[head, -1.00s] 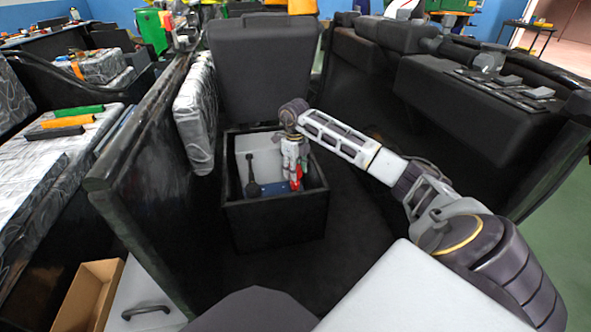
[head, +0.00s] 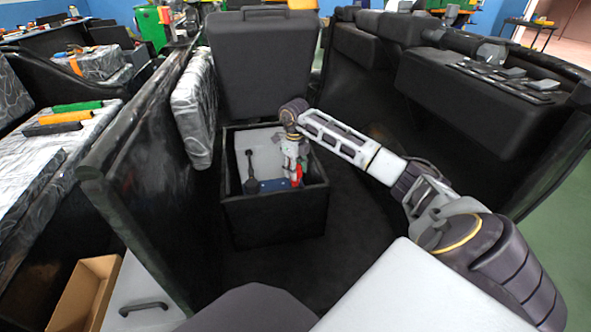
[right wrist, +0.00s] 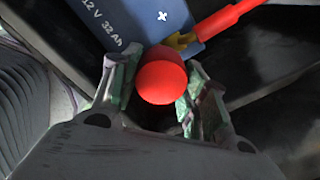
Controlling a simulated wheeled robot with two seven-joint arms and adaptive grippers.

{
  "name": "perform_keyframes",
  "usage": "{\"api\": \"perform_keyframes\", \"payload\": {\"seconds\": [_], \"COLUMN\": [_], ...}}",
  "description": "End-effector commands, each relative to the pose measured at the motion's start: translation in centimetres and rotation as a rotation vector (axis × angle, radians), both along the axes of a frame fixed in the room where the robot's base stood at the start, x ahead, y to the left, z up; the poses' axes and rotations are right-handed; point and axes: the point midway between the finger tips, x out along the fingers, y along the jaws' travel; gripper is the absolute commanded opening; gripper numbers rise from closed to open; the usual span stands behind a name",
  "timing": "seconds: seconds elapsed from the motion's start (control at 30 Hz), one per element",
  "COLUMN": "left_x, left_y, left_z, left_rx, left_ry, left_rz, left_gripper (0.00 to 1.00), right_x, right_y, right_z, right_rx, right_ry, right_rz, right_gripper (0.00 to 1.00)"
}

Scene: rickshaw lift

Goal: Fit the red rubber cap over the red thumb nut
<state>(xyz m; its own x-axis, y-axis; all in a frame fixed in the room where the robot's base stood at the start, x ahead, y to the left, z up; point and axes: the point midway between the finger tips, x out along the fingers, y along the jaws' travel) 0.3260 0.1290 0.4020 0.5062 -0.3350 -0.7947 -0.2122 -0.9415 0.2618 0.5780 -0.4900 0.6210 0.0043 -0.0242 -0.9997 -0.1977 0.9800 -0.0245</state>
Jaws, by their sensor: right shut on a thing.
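My right gripper (head: 293,178) reaches down into the black box. In the right wrist view its fingers (right wrist: 157,100) are shut on the round red rubber cap (right wrist: 162,80). The cap is just in front of the blue battery (right wrist: 145,22), near the brass-yellow terminal (right wrist: 181,41) beside the plus mark. A red sleeved cable (right wrist: 232,19) runs from that terminal to the upper right. I cannot make out the red thumb nut; the cap and fingers may hide it. I cannot tell whether the cap touches the terminal. My left gripper is out of view.
The open black box (head: 275,215) has high walls around the battery (head: 272,186). A dark upright part with a round base (head: 250,180) stands left of the battery.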

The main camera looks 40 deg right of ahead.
Motion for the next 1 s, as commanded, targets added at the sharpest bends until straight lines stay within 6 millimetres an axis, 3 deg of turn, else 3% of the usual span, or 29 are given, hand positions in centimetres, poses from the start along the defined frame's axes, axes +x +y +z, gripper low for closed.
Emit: {"api": "perform_keyframes", "payload": {"seconds": [0.43,1.0], "left_x": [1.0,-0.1], "left_y": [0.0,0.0], "left_z": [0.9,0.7], "left_rx": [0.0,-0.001], "left_ry": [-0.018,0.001], "left_rz": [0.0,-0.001], "left_gripper": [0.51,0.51], "right_x": [0.0,0.0], "right_y": [0.0,0.0], "right_z": [0.1,0.0], "right_rx": [-0.001,0.0], "right_ry": [0.0,0.0], "right_rz": [0.0,0.0], "right_gripper": [0.28,0.28]}}
